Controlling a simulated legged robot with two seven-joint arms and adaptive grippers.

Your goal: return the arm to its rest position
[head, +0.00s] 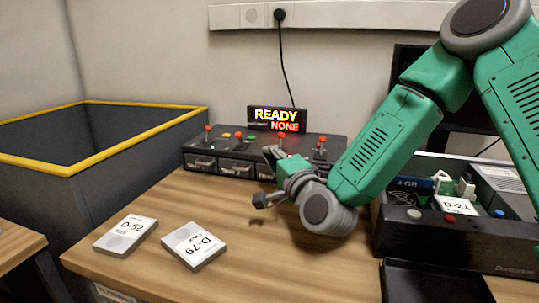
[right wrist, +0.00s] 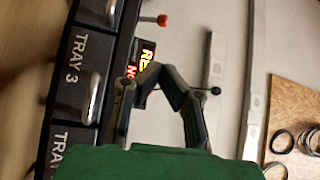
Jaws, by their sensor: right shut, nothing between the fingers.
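My right arm (head: 385,145) is green with grey joints. It reaches in from the upper right and bends down over the desk. My right gripper (head: 266,178) hangs above the desk in front of the control box, pointing left. It is shut and empty; its grey fingers also show in the right wrist view (right wrist: 145,85), near the box's tray fronts. My left gripper is not in view.
The black control box (head: 230,143) has red-topped levers, tray drawers and a READY/NONE display (head: 277,119). Cards D-52 (head: 126,233) and D-79 (head: 194,246) lie front left. An open black case (head: 455,235) with card D-21 (head: 455,205) stands right. A yellow-rimmed bin (head: 150,130) is left.

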